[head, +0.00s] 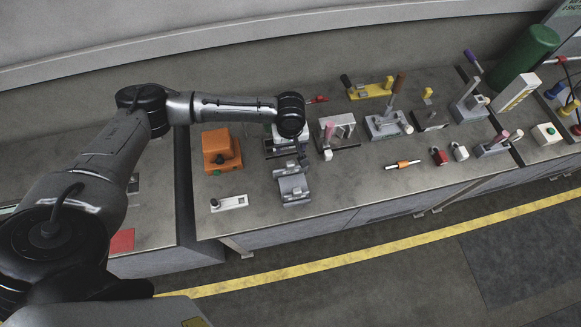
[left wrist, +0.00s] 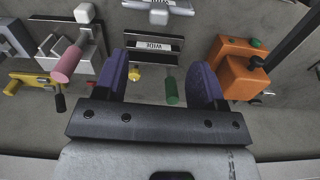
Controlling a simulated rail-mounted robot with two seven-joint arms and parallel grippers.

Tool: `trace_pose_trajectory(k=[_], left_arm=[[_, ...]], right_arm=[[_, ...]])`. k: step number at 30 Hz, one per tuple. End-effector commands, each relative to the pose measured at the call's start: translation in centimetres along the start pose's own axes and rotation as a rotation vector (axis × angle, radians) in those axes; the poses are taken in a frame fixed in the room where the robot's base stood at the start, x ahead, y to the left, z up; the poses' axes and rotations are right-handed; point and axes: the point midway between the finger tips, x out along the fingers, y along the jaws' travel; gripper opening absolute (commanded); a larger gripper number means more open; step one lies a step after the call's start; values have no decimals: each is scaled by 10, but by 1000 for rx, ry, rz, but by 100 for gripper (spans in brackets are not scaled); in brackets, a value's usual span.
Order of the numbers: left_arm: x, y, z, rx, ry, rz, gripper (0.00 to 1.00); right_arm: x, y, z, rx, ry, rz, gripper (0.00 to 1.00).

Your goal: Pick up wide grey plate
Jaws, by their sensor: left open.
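In the head view the holder (head: 279,153) is partly hidden below the end of my left arm. Contact cannot be told. In the head view the left gripper (head: 303,153) is small and dark above this spot. My right gripper is not in view.
A grey fixture (head: 293,189) stands in front of the holder. An orange box (head: 220,150) is to the left and a fixture with a pink handle (head: 337,132) to the right. Several clamps and a green cylinder (head: 524,55) are farther right. The front-centre bench (head: 350,200) is clear.

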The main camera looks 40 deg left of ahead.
Motion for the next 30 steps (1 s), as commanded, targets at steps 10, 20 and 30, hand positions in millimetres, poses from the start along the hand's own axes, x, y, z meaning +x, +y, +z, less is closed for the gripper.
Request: trace_pose_trajectory(k=[10,20,30], left_arm=[[40,0,0,-60,0,-3,64],[82,0,0,-57,2,0,64],[106,1,-3,-56,3,-1,64]], right_arm=[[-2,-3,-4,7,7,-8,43],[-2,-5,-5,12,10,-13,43],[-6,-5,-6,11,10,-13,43]])
